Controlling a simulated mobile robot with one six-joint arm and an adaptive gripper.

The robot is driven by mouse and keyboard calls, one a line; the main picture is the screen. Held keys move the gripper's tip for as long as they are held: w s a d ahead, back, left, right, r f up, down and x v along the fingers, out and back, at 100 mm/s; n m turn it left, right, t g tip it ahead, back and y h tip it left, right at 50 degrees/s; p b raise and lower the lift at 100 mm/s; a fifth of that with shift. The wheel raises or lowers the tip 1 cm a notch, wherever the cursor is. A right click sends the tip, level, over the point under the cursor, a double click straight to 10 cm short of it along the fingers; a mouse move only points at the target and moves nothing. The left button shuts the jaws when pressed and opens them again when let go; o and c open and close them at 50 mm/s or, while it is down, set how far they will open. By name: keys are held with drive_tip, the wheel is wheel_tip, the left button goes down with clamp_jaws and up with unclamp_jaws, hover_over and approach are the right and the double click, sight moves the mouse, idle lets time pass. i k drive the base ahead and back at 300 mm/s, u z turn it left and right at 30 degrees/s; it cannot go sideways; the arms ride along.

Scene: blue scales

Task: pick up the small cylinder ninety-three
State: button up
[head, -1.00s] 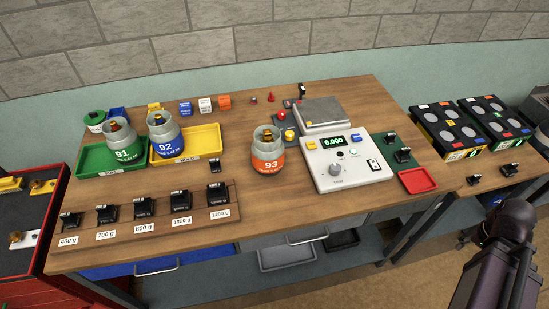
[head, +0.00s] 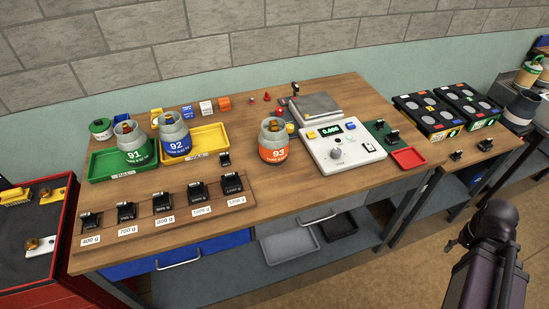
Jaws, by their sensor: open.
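The small cylinder ninety-three (head: 273,142) stands upright on the wooden table, just left of the white scale unit. It has a grey top and an orange band marked 93. Two like cylinders stand to its left: the green-banded 91 (head: 135,147) in the green tray and the blue-banded 92 (head: 174,138) in the yellow tray. A dark part of my arm shows at the lower right, well away from the cylinder. My gripper's fingers are not visible.
The scale unit (head: 343,147) with a green display stands right of the cylinder, and a grey weighing plate (head: 315,107) behind it. Several black weights (head: 166,203) line the table's front left. A red tray (head: 407,158) sits at the right edge. Bare tabletop (head: 300,187) lies in front of the cylinder.

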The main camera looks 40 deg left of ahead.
sight(273, 138)
drive_tip(key=k, duration=1.55)
drive_tip(key=u, duration=1.8)
drive_tip(key=i, duration=1.05)
drive_tip(key=z, duration=0.1)
